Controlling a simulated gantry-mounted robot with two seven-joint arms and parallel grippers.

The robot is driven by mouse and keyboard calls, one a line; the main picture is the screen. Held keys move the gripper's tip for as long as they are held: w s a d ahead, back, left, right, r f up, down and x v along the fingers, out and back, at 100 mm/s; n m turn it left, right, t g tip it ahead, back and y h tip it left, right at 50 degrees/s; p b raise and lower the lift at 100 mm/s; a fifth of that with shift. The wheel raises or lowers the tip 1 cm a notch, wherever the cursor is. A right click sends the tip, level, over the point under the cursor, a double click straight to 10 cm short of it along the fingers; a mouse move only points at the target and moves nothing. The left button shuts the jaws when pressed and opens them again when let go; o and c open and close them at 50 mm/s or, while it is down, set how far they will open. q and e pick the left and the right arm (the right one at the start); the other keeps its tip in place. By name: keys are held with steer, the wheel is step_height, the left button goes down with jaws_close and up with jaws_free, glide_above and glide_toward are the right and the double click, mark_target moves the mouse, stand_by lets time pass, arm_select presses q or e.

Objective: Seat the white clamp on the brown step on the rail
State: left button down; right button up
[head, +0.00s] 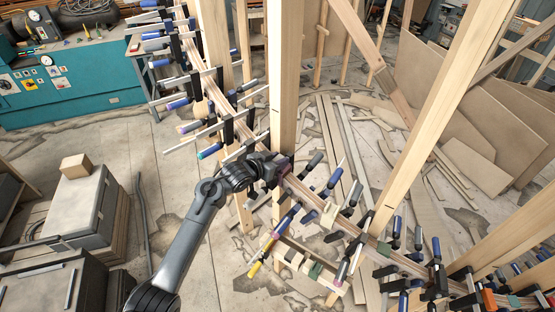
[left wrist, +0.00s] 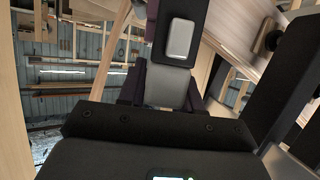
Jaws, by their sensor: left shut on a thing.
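My left gripper (head: 282,167) is at the curved wooden rail (head: 303,190), beside a tall post near the middle of the head view. It is shut on a clamp, mostly hidden by the gripper in the head view. In the left wrist view, a black clamp jaw with a pale grey pad (left wrist: 180,38) stands just beyond the gripper, with a light grey part (left wrist: 166,92) below it. The rail's wood (left wrist: 232,48) is close at the upper right. Whether the clamp touches the rail is unclear. I cannot pick out the brown step. My right gripper is not in view.
Several blue-handled clamps (head: 209,151) line the rail above and below the gripper, leaving little room along it. Wooden posts (head: 286,75) (head: 440,110) rise close by. A teal workbench (head: 80,100) and a grey case (head: 80,205) stand at the left. Boards lie on the floor behind.

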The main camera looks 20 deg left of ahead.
arm_select(q)
steer(key=shift+f, duration=0.15)
steer(key=c, duration=0.8)
jaws_free()
steer(key=shift+o, duration=0.6)
steer(key=shift+f, duration=0.2)
steer(key=shift+s+a+r, duration=0.25)
steer(key=shift+s+r, duration=0.05)
steer(key=shift+s, duration=0.3)
steer(key=v, duration=0.9)
steer(key=shift+s+b, duration=0.2)
steer(key=shift+b, duration=0.25)
steer(key=shift+r, duration=0.15)
